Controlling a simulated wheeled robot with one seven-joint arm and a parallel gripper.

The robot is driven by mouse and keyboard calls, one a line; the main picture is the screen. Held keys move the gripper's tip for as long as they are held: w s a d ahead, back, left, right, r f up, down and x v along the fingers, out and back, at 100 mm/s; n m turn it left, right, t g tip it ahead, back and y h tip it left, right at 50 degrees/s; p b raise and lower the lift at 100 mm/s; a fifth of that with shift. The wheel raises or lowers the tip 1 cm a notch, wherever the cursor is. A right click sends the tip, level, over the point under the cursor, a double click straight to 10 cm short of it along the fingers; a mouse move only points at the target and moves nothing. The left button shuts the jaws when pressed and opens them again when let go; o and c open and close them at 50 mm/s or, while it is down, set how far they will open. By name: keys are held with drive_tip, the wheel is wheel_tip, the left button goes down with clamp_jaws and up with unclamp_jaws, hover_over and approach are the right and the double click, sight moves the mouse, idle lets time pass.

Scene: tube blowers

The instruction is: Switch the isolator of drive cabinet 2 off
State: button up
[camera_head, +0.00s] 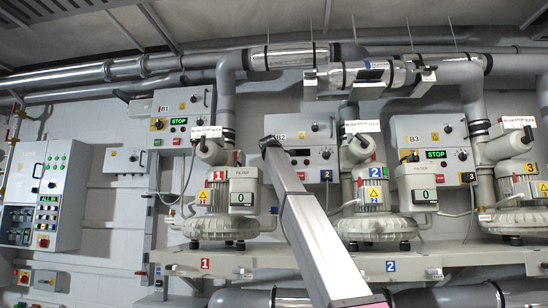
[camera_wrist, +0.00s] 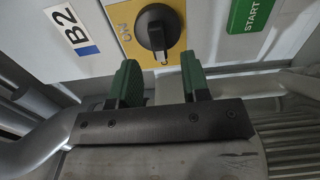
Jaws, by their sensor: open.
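Drive cabinet 2 (camera_head: 318,130) is the light grey box labelled B2 on the wall, behind the middle of the pipework. In the wrist view its B2 label (camera_wrist: 70,30) is at upper left. The isolator (camera_wrist: 158,30) is a black rotary knob on a yellow plate (camera_wrist: 124,22). "ON" is printed left of the knob; other lettering below it is only partly visible. My gripper (camera_wrist: 160,80) is open and empty, its green fingers just below the knob in the picture and apart from it. In the head view my arm's end hides the isolator.
A green START plate (camera_wrist: 250,14) is right of the knob. Cabinet B1 (camera_head: 180,115) and cabinet B3 (camera_head: 432,135) flank cabinet 2. Blower 1 (camera_head: 215,222) and blower 2 (camera_head: 372,225) stand on the shelf below. Grey pipes (camera_head: 348,110) run close to the cabinets.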

drive_tip(key=s, duration=0.7)
drive_tip(key=shift+a, duration=0.15)
drive_tip(key=shift+s, duration=0.2)
